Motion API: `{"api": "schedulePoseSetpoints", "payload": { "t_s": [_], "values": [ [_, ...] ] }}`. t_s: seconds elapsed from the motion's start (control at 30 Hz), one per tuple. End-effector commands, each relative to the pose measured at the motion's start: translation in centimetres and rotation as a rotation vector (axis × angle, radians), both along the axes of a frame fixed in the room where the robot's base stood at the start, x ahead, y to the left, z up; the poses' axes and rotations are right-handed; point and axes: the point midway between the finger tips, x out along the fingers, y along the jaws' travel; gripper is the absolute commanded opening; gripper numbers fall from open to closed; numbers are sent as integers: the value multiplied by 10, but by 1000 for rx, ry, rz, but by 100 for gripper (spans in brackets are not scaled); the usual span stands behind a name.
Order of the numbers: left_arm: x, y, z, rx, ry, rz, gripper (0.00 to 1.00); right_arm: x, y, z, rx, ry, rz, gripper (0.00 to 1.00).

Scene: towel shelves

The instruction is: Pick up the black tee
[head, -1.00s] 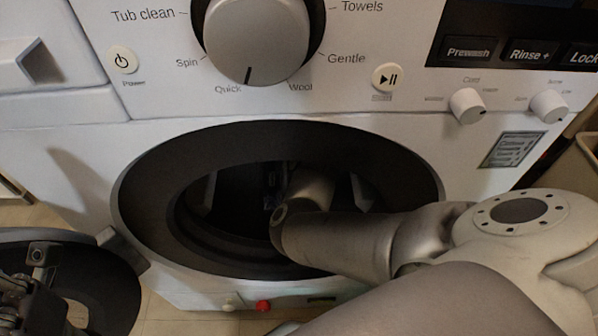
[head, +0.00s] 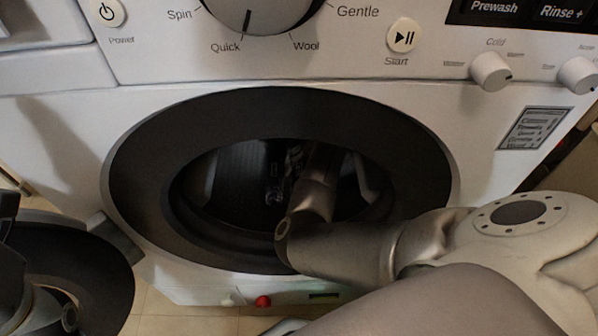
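My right arm reaches through the round opening of the white washing machine (head: 75,150) into its dark drum (head: 240,165). My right gripper (head: 275,185) is inside the drum, dim and partly in shadow. I cannot tell whether its fingers are open or shut. I cannot make out the black tee in the dark drum. At the left edge a dark part of my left arm shows in front of the open door. Its fingertips cannot be made out.
The black round door (head: 105,265) stands swung open at the lower left. The black rim (head: 270,105) of the opening surrounds my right arm. The control panel with its large dial (head: 262,12) is above. A red knob (head: 263,301) is below the opening, near the tiled floor.

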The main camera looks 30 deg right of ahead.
Motion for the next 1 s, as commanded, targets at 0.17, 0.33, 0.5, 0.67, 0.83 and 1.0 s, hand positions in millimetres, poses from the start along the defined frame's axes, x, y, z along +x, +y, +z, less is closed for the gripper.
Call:
{"api": "schedulePoseSetpoints", "payload": {
  "t_s": [0.17, 0.33, 0.5, 0.67, 0.83, 1.0],
  "values": [
    [0, 0, 0, 0, 1, 0, 0, 0, 0, 0, 0, 0, 0, 27],
    [0, 0, 0, 0, 1, -1, 0, 0, 0, 1, 0, -2, 1, 15],
    [0, 0, 1, 0, 0, -1, 0, 1, 0, 2, 0, -2, 0, 15],
    [0, 1, 4, -4, 7, -2, 0, 1, 0, 18, -1, -5, 0, 15],
    [3, 2, -7, -7, 75, -4, 0, 2, 0, 48, 0, -6, 0, 15],
    [2, 4, -14, -11, 118, -7, 0, 1, 0, 76, 0, -5, 0, 15]
  ]
}}
